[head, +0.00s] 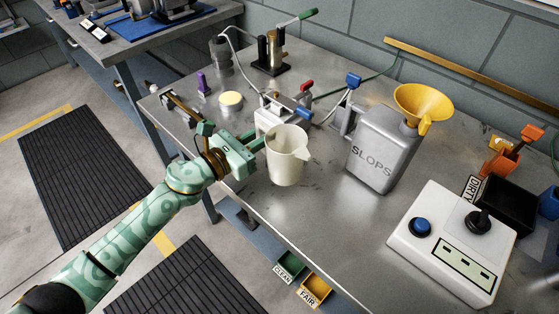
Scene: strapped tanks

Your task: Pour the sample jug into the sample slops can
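The sample jug (287,162) is a cream, open-topped jug, upright near the table's front edge, its spout facing right. I cannot tell if its base touches the table. My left gripper (258,146), on the green arm from the left, meets the jug's left side and appears shut on its handle, which is hidden. The sample slops can (376,165) is a grey metal can marked SLOPS, standing upright to the right, apart from the jug. A yellow funnel (422,100) sits in its top, mouth upward. My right gripper is not in view.
A white control box (450,250) with a blue button and black joystick stands at the right front. Bare table lies between jug and can.

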